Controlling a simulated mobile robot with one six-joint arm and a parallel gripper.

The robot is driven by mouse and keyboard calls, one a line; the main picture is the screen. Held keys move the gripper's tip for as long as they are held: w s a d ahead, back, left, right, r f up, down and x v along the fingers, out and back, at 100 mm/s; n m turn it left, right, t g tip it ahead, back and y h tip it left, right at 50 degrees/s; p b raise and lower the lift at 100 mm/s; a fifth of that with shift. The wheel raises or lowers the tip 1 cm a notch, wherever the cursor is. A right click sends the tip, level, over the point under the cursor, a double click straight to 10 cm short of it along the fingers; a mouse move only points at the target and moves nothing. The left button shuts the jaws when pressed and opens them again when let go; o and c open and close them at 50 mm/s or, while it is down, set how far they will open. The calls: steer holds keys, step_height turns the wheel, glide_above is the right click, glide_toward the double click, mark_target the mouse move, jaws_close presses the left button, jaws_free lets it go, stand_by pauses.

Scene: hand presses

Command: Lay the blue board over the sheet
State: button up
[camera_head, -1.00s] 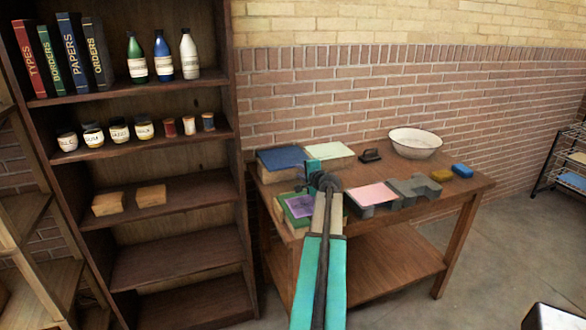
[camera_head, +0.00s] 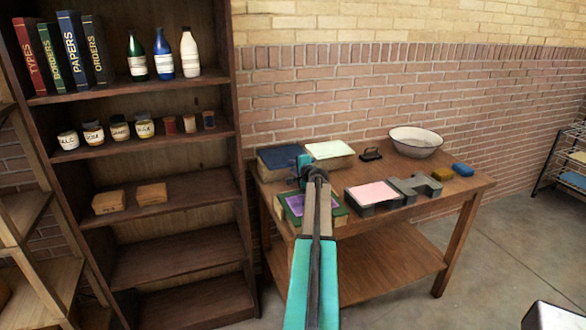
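The blue board (camera_head: 275,157) is a flat dark-blue panel on top of a pale block at the back left of the table. My gripper (camera_head: 302,163) is at the board's right edge in the picture, and part of it overlaps the board's right end. Whether it touches the board, and whether its fingers are open, I cannot tell. A purple sheet (camera_head: 297,204) lies on a green board (camera_head: 336,213) at the table's front left, partly behind my arm. A pink sheet (camera_head: 372,192) lies on a grey press bed to the right. Which sheet is meant is not shown.
A block with a pale green top (camera_head: 330,149) stands right of the blue board. A small dark hand tool (camera_head: 371,154), a white basin (camera_head: 415,141), a yellow block (camera_head: 443,173) and a blue block (camera_head: 463,169) are on the table (camera_head: 400,212). A bookshelf (camera_head: 190,265) stands close on the left.

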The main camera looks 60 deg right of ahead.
steer(key=shift+w+d, duration=0.15)
jaws_close()
stand_by(0.4)
step_height(320, 180, up, 3)
steer(key=shift+f+p, duration=0.1)
steer(key=shift+p, duration=0.75)
steer(key=r+v, duration=0.1)
steer(key=v, duration=0.6)
stand_by(0.8)
